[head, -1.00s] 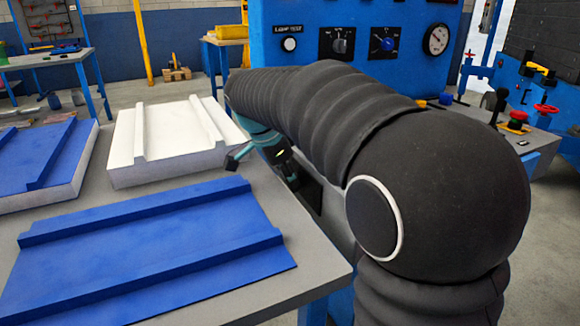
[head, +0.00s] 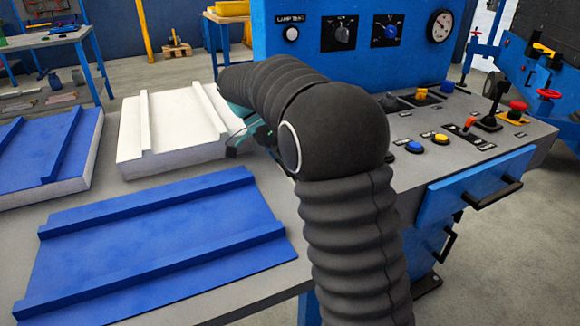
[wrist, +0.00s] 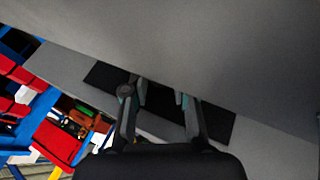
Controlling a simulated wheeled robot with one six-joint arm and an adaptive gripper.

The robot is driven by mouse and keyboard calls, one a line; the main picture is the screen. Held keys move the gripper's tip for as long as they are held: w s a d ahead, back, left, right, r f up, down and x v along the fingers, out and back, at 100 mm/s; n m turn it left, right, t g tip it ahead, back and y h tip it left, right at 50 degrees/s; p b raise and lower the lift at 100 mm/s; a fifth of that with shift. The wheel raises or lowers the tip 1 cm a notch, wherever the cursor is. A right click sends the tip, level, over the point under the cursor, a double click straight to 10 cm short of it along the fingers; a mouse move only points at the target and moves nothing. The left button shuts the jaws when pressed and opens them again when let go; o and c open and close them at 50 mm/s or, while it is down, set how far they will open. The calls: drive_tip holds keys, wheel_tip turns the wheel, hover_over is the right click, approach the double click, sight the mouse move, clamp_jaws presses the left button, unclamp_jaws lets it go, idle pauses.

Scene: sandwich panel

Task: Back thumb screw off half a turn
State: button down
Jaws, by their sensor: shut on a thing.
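My gripper (wrist: 160,97) shows in the wrist view with its two fingers a small gap apart, over a dark strip (wrist: 215,118) on a grey surface. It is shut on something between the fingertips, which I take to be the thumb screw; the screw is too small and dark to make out. In the head view my gripper (head: 240,140) is mostly hidden behind my own arm, beside the right edge of the white panel.
A white ribbed panel (head: 185,157), a blue sheet (head: 150,240) and a blue-topped panel (head: 75,145) lie on the grey table (head: 225,310). A blue control console (head: 480,175) with buttons and levers stands right of my arm. Red bins (wrist: 55,142) show in the wrist view.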

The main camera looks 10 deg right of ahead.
drive_tip(key=c, duration=0.9)
unclamp_jaws()
drive_tip(key=shift+v, duration=3.75)
